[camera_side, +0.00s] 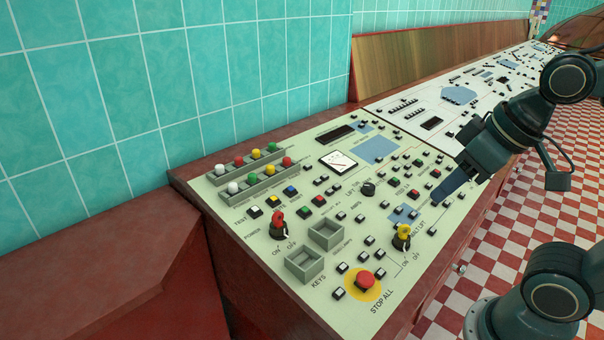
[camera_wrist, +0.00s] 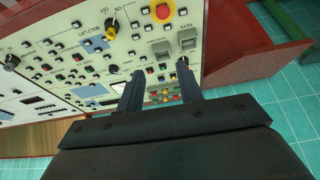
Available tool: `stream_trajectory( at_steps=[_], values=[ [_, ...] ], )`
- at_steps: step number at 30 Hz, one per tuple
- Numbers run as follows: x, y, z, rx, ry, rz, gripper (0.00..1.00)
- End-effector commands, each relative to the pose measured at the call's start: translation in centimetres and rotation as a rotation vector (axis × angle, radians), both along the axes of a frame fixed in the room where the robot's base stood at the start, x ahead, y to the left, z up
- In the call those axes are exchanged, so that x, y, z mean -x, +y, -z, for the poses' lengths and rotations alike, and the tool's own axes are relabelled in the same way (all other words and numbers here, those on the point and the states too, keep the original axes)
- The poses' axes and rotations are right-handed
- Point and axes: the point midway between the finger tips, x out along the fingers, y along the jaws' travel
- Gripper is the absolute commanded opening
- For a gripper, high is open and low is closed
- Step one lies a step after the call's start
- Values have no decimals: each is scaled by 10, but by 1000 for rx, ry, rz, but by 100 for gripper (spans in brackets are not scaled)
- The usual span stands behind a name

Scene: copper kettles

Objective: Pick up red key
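The red key (camera_side: 278,217) stands upright in a black switch marked POWER, ON and OFF, toward the near left of the pale green control panel (camera_side: 330,204). My gripper (camera_side: 438,198) is above the panel's right side, well to the right of the red key and apart from it. In the wrist view my gripper (camera_wrist: 160,68) has its two fingers spread with nothing between them, so it is open. The red key cannot be made out in the wrist view; the right finger covers the area around its switch.
A yellow key (camera_side: 403,230) stands in another switch at the panel's right. A red stop button (camera_side: 365,279) is at the near edge. Two empty grey trays, the front one (camera_side: 304,265) marked KEYS, lie between. Coloured knobs (camera_side: 256,154) rise at the back. A tiled wall (camera_side: 120,90) borders the left.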

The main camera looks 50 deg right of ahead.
Motion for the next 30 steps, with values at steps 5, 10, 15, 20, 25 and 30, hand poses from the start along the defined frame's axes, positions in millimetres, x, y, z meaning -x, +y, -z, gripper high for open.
stream_trajectory(
  at_steps=[5, 10, 15, 20, 25, 30],
  values=[
    [-15, 3, -9, -43, 27, 63, 36],
    [-42, 8, -21, -114, 68, 174, 36],
    [-75, 14, -31, -192, 121, 312, 36],
    [-108, 19, -36, -257, 172, 446, 36],
    [-144, 25, -36, -316, 226, 592, 36],
    [-181, 30, -31, -366, 279, 742, 36]
  ],
)
